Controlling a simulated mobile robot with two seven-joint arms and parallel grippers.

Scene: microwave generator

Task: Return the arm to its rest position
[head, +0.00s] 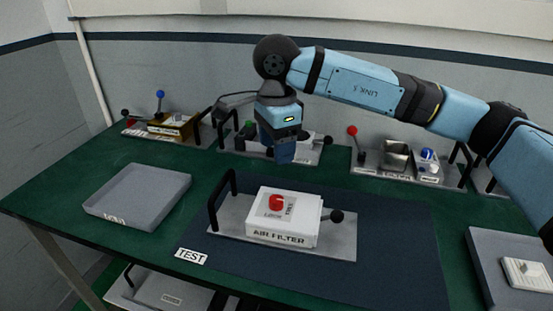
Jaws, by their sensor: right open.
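My right arm comes in from the right edge in blue and black links and bends down at a black joint. My right gripper (283,152) points down above the back part of the green table, behind the air filter module. Its fingertips are small here, and I see nothing held in them. The white air filter box (284,217) with a red knob sits on a grey plate (230,217) with a black handle at the left and a black ball lever at the right. The gripper is apart from this box. My left gripper is not in view.
The plate lies on a dark mat (390,260) beside a TEST label (192,256). A grey tray (140,195) is at the left, another tray (487,262) at the right edge. Modules with levers line the back, including a yellowish box (170,125) and a red-knobbed module (367,160).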

